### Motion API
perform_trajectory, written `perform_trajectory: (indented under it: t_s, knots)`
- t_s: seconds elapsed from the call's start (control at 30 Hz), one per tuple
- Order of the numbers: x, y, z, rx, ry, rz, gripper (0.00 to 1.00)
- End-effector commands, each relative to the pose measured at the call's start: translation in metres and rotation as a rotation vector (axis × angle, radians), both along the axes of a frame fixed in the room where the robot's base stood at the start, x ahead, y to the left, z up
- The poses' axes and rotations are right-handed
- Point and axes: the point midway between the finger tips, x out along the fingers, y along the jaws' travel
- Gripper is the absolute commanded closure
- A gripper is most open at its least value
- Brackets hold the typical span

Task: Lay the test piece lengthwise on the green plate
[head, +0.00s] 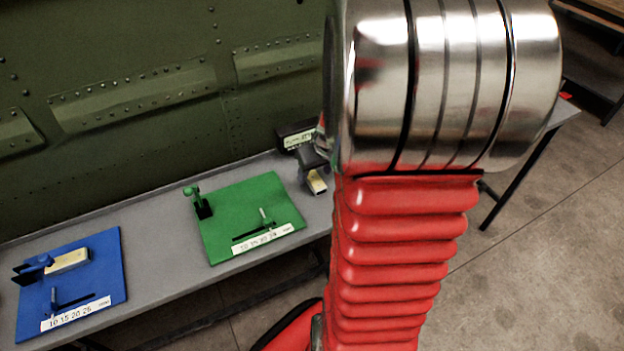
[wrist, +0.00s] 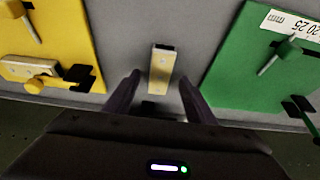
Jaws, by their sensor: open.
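The test piece, a small pale metal and tan block (wrist: 161,66), lies on the bare grey bench between the yellow and green plates. It also shows in the head view as a small block (head: 316,182) just right of the green plate. The green plate (head: 232,198) has a green clamp at its back left corner, a slot and a scale strip, and no block on it. It is at the right in the wrist view (wrist: 235,75). My gripper (wrist: 160,78) is open, its fingers on either side of the block's near end, with gaps showing on both sides.
A blue plate (head: 110,262) with a block (head: 68,261) on it is at the far left. The yellow plate (wrist: 80,30), also with a block (wrist: 30,69), is at the wrist view's left. A green riveted panel (head: 120,60) rises behind the bench. My arm hides the bench's right part.

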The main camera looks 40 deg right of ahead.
Motion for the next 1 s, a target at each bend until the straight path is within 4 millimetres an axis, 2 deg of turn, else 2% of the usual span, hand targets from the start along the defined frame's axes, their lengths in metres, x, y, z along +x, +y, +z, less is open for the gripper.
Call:
perform_trajectory:
  t_s: [0.1,0.23,1.0]
  knots:
    - [0.004,-0.001,-0.011,0.002,0.002,-0.001,0.50]
    - [0.007,-0.002,-0.017,0.001,0.000,0.000,0.50]
    - [0.007,-0.002,-0.018,0.000,0.000,-0.001,0.50]
